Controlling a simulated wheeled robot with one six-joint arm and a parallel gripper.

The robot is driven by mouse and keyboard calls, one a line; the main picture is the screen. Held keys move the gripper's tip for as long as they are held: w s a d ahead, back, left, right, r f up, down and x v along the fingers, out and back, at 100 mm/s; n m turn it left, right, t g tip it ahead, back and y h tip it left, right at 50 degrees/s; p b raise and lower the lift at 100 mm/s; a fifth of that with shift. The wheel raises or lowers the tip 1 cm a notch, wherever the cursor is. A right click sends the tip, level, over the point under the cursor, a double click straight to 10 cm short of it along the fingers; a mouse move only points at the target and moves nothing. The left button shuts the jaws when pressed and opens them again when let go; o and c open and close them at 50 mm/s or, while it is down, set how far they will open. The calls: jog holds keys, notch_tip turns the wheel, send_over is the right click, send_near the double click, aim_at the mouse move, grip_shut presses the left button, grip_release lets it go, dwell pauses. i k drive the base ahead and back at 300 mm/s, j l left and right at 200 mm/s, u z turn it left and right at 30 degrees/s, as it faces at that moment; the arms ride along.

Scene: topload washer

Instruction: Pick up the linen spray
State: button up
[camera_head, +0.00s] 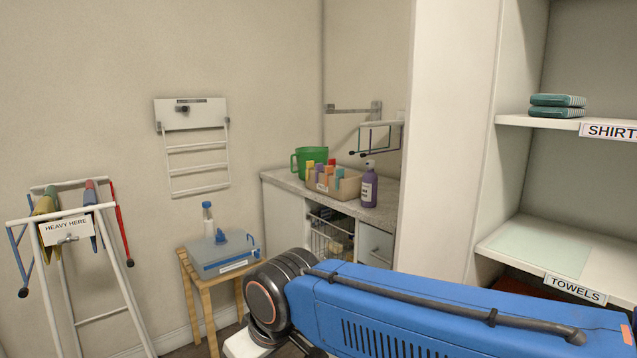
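A purple bottle (369,188) with a pale label and a dark top stands upright at the right front of the grey counter (290,180). It looks like the linen spray, but its label is too small to read. My blue arm link crosses the lower right of the view, in front of the counter and shelves. My gripper is not in view. Nothing touches the purple bottle except the counter.
A box of coloured items (333,186) sits beside the purple bottle, with a green jug (309,160) behind. A wall rack (381,124) hangs above. A drying rack (68,225) stands left; shelves (540,120) stand right.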

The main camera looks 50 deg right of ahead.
aim_at(369, 180)
jog(key=i+j+z, duration=0.15)
jog(key=i, duration=0.55)
jog(key=i+j+z, duration=0.1)
jog(key=z, duration=0.35)
jog(key=i+j+z, duration=0.2)
jog(key=z, duration=0.25)
jog(key=i+j+z, duration=0.2)
jog(key=z, duration=0.25)
jog(key=i+j+z, duration=0.1)
jog(key=j+z, duration=0.2)
jog(key=z, duration=0.15)
jog(key=j+z, duration=0.4)
jog(key=i+j+z, duration=0.1)
jog(key=j+z, duration=0.15)
jog(key=z, duration=0.2)
